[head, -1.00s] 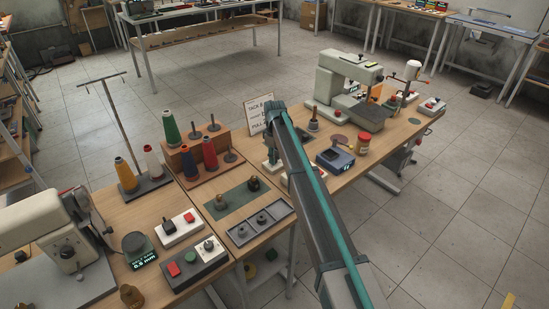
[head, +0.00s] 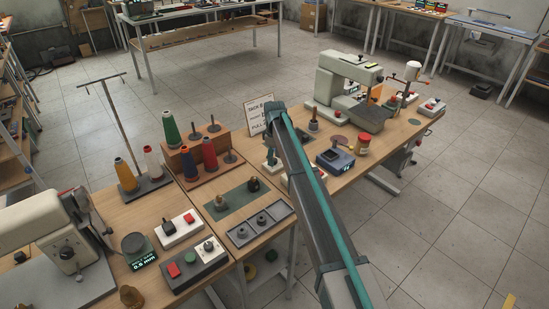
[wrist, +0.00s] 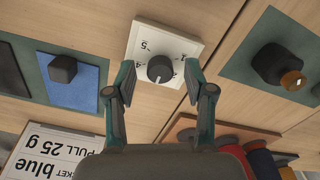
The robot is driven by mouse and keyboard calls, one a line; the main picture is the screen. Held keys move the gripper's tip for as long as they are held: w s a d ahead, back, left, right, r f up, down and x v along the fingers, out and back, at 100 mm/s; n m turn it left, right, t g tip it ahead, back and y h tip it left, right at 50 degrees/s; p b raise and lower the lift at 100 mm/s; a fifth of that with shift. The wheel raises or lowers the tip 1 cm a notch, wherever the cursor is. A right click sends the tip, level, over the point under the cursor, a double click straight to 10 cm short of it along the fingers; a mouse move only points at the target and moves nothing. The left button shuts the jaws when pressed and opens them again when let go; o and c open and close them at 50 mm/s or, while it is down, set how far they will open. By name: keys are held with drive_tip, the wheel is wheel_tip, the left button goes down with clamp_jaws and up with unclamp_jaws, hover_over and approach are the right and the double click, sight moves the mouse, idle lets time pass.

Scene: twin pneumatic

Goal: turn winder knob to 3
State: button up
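The winder knob (wrist: 160,69) is a round dark knob on a square white dial plate (wrist: 178,40) with upside-down numbers, seen in the wrist view. A 5 is legible on the far side; marks nearer the knob are partly covered. I cannot tell which number the knob points to. My gripper (wrist: 160,76) is open, its two teal-and-grey fingers apart on the left and right of the knob, with gaps visible on both sides. In the head view my arm hides most of the knob area.
A black block stands on a blue pad (wrist: 75,90) left of the dial; a dark copper-tipped part (wrist: 277,64) stands on a mat to its right. A printed sign (wrist: 50,158) and a spool rack (wrist: 185,128) are close to the gripper. The sign also shows in the head view (head: 258,114).

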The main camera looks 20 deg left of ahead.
sight(275, 159)
wheel_tip(275, 159, up, 12)
idle(0.6)
idle(0.4)
